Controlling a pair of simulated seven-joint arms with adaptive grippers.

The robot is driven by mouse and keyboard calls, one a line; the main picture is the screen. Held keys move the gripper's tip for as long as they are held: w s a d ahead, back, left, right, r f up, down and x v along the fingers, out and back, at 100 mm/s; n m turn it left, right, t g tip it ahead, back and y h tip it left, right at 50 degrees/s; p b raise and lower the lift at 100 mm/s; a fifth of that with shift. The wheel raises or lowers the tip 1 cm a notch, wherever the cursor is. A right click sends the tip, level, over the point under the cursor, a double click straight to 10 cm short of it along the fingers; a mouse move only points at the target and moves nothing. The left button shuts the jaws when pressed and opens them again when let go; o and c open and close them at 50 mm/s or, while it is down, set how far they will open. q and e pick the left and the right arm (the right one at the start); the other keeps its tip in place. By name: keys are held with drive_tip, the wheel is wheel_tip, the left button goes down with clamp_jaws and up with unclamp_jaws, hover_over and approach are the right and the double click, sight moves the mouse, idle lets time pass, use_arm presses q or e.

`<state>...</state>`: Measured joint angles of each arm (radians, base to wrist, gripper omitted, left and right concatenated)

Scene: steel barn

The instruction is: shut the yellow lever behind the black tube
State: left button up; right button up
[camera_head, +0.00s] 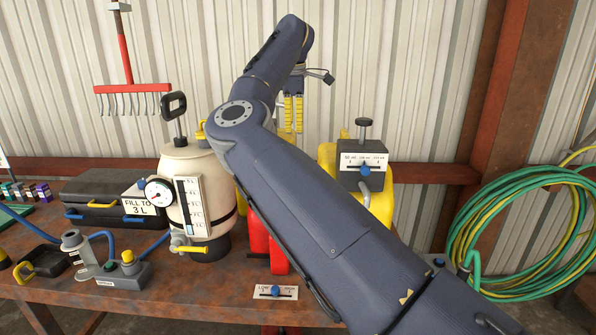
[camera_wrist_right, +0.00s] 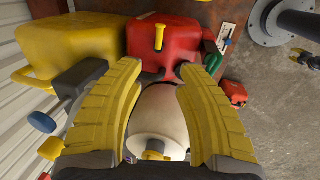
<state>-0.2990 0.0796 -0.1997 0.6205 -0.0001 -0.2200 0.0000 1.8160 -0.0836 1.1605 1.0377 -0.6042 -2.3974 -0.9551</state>
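A yellow lever (camera_head: 188,249) lies roughly level at the foot of the cream tank (camera_head: 170,165). A dark upright tube (camera_head: 186,205) shows on the tank's white scale plate. Another yellow piece (camera_head: 201,131) shows at the tank's top, partly hidden by my right arm. In the right wrist view a yellow lever (camera_wrist_right: 158,36) stands on the red can (camera_wrist_right: 180,45). I cannot tell which one the task means. My right gripper (camera_head: 292,108) hangs behind my forearm, near the wall. Its yellow fingers (camera_wrist_right: 151,75) are apart, with the cream tank (camera_wrist_right: 158,125) seen beyond.
A yellow can (camera_head: 380,200) with a dark knobbed box stands right of my forearm. A black case (camera_head: 95,200) and blue hose units stand left on the bench (camera_head: 180,285). A small LOW-HIGH plate (camera_head: 276,292) lies at the front. My forearm hides much of the middle.

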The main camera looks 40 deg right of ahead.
drive_tip(key=w+f, duration=0.1)
drive_tip(key=f, duration=0.4)
drive_tip(key=d+f, duration=0.1)
drive_tip(key=f, duration=0.5)
drive_tip(key=w+d+f, duration=0.1)
drive_tip(key=f, duration=0.4)
drive_tip(key=shift+w+f, duration=0.2)
drive_tip(key=shift+w, duration=0.1)
clamp_jaws()
